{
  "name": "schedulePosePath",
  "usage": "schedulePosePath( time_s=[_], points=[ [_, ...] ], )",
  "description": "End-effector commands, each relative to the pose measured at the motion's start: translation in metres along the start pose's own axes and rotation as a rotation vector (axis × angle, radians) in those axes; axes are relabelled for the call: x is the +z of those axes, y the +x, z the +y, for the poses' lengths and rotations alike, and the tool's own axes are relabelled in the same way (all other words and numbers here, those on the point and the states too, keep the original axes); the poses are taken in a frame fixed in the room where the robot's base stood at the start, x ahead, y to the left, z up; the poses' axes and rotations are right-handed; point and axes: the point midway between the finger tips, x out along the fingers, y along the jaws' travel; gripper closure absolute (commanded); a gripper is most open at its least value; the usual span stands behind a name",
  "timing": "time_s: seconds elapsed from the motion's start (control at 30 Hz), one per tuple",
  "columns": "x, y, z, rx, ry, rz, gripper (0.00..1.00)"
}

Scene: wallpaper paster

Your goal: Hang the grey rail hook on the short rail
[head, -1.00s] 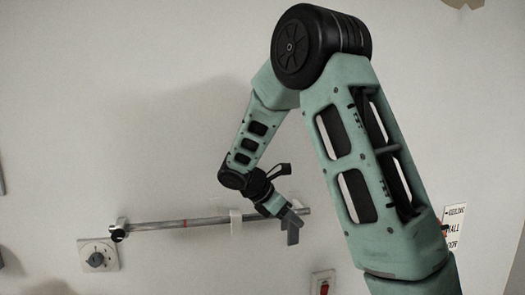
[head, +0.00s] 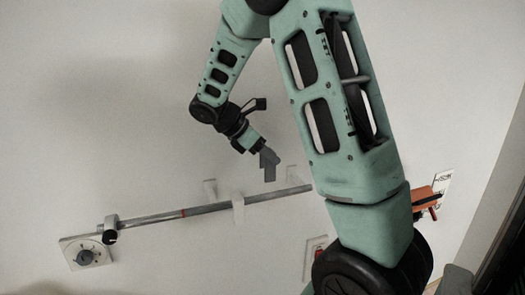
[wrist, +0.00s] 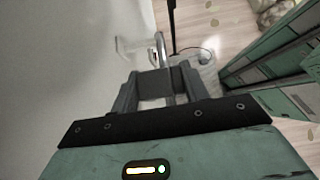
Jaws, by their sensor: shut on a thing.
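The grey rail hook (head: 269,165) is held at the tip of my gripper (head: 262,151), its flat end pointing down. In the head view it appears just above the right part of the short rail (head: 205,209), with a gap between them in the picture. In the wrist view my gripper (wrist: 158,88) is shut on the hook (wrist: 154,83), whose angled body sits between the fingers. The rail (wrist: 163,50) runs beyond and partly behind it. The hook hides part of the rail, so their depth apart is unclear.
A white hook-like piece (head: 238,208) hangs on the rail, left of my gripper. A wall dial (head: 86,256) is below the rail's left end. A red switch (head: 317,244) and an orange object (head: 427,197) are at the right.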

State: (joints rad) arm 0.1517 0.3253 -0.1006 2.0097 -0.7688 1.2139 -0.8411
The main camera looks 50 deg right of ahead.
Motion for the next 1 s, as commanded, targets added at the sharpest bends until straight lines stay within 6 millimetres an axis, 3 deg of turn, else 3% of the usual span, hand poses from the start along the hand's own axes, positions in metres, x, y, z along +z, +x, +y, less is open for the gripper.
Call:
schedulePosePath(
  time_s=[0.37,1.0],
  points=[
    [-0.005,0.003,0.000,0.000,-0.002,0.001,0.77],
    [-0.041,0.039,0.000,0.000,-0.003,0.001,0.77]
  ],
)
